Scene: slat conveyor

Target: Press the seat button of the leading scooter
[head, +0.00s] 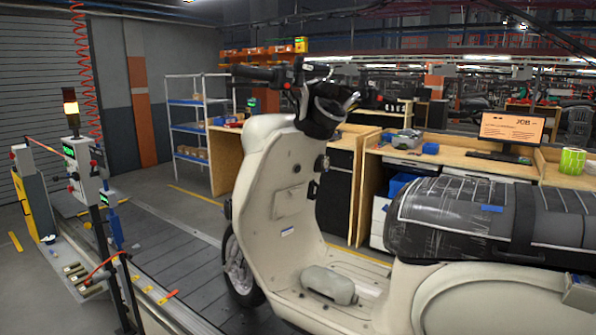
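A cream scooter (285,205) stands on the slat conveyor, its front wheel (238,265) toward the left and its body running off the right edge. Its long black seat (500,220) looks wrapped in clear plastic and is down on the body. The handlebar (320,100) has dark wrapping around its middle. A dark round knob (322,162) sits at the edge of the inner leg shield, and a smaller round fitting (297,168) is beside it. I cannot tell which, if either, is the seat button. Neither of my grippers is in view.
A control post (85,165) with a lit stack lamp stands at the left, beside the conveyor slats (180,285). Wooden workbenches (460,165) with a monitor (512,130) line the far side. A blue-shelved rack (190,125) stands behind.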

